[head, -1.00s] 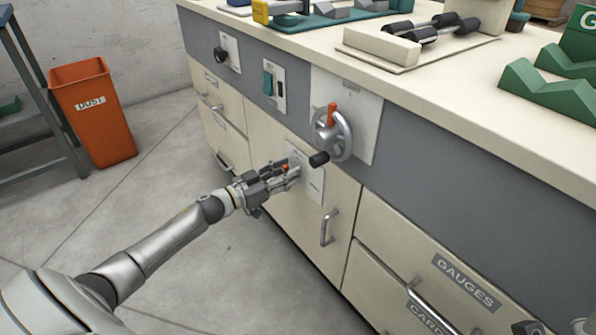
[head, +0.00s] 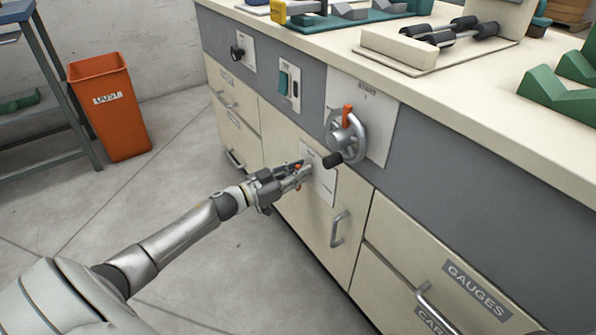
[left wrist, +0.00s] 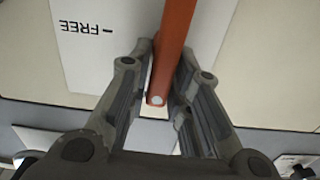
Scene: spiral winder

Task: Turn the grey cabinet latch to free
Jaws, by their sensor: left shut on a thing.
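The latch shows in the left wrist view as an orange-red bar (left wrist: 172,50) in front of a white plate (left wrist: 85,60) marked FREE. The bar runs from the top edge down to a rounded end with a pale dot, and lies roughly crosswise to the FREE mark's line. My left gripper (left wrist: 160,75) is shut on the bar, one finger on each side. In the head view my left gripper (head: 300,176) is at the plate (head: 322,185) on the cream cabinet door, hiding most of the latch. My right gripper is not in view.
A grey handwheel (head: 346,137) with an orange marker and black knob sits just above the gripper. A door handle (head: 338,229) is below right. Drawers (head: 231,137) lie to the left. An orange dust bin (head: 108,107) stands on the floor at left.

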